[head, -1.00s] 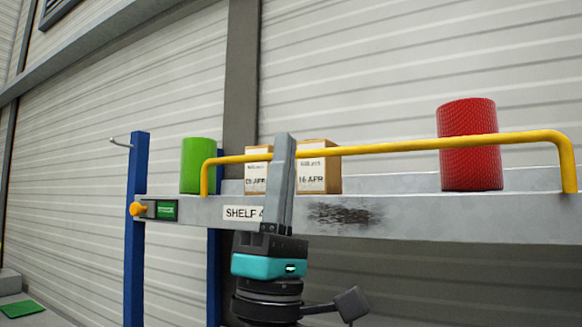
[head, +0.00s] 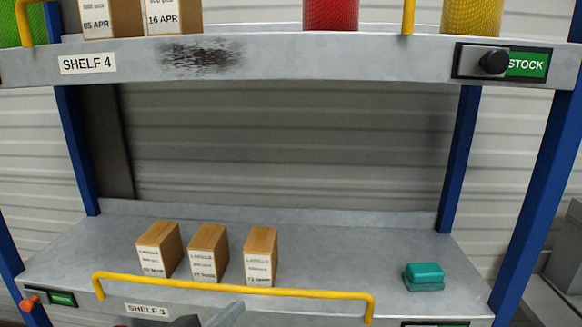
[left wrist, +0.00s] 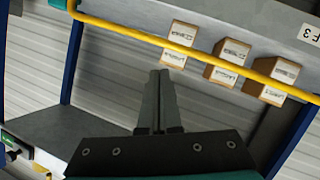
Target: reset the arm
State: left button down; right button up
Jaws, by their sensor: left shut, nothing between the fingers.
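My left gripper (left wrist: 160,78) shows in the left wrist view with its two dark fingers together and nothing between them. My right gripper is in neither current view.
Shelf 3 (head: 330,235) holds several boxes, one of them at the left (head: 160,248), and a teal case (head: 424,276) at the right. A yellow rail (head: 240,289) runs along its front. Shelf 4 (head: 350,60) is above, with boxes and coloured rolls. Blue posts (head: 545,190) flank the rack.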

pick_arm(q)
jog(key=s+a+f+m+g+y, duration=0.25)
jog(key=s+f+g, duration=0.25)
jog(key=s+f, duration=0.55)
jog(key=s+a+f+m+g+y, duration=0.15)
jog(key=s+a+f+g, duration=0.3)
jog(key=s+f, duration=0.55)
notch_tip(320, 180, down, 26)
jog(key=s+g+b, duration=0.2)
jog(key=b, duration=0.5)
jog(key=s+a+f+b, duration=0.1)
jog(key=s+f+b, duration=0.2)
jog(key=s+f, duration=0.4)
jog(key=s+a+f+g+y+b, duration=0.1)
jog(key=s+f+b, duration=0.3)
jog(key=s+f, duration=0.4)
notch_tip(320, 180, down, 8)
jog(key=shift+s+r+n, duration=0.25)
jog(key=shift+s+n, duration=0.05)
